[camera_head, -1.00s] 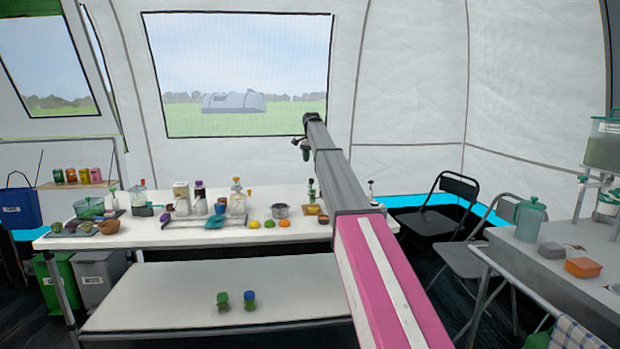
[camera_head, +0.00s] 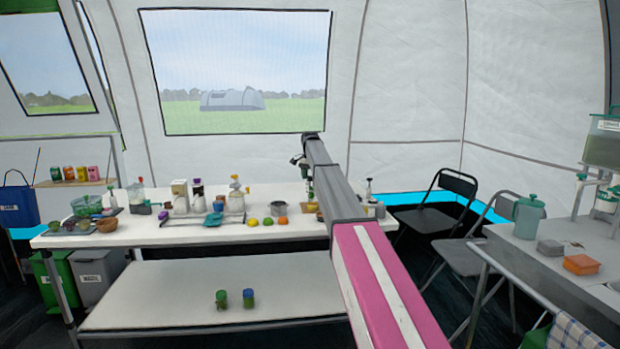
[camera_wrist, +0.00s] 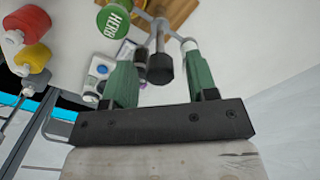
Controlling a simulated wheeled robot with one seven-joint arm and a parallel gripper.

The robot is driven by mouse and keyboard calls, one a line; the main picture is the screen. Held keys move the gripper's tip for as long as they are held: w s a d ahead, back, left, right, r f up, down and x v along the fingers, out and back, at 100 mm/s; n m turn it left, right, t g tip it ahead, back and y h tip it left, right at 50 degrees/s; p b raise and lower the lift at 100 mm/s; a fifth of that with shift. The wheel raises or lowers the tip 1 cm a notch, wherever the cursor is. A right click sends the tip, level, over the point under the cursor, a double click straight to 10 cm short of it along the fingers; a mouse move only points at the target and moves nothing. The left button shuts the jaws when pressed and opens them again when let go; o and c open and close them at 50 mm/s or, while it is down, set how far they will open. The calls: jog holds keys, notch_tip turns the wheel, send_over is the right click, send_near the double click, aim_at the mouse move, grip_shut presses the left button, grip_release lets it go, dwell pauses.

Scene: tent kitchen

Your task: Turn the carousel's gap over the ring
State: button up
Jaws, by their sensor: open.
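In the wrist view, a grey upright post with a black knob (camera_wrist: 160,68) lies between my gripper's (camera_wrist: 160,62) two green fingers. The fingers are apart, and I see no clear contact with the knob. Grey curved arms branch from around the post; they look like part of the carousel (camera_wrist: 176,34). A round green lid marked HERB (camera_wrist: 114,20) is beside them. The gap and the ring cannot be made out. In the head view, my gripper (camera_head: 300,161) is above the right part of the white table, and my arm covers much of that spot.
The white table (camera_head: 130,236) holds bottles, bowls and fruit to the left. A wooden board (camera_wrist: 180,10) lies by the carousel. Red (camera_wrist: 34,20) and yellow (camera_wrist: 32,57) containers are at the wrist view's left. A black folding chair (camera_head: 437,213) stands right of the table.

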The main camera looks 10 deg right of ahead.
jog(key=c, duration=0.9)
jog(key=shift+c, duration=0.2)
jog(key=n, duration=0.4)
jog(key=shift+n, duration=0.4)
jog(key=n, duration=0.9)
jog(key=shift+n, duration=1.9)
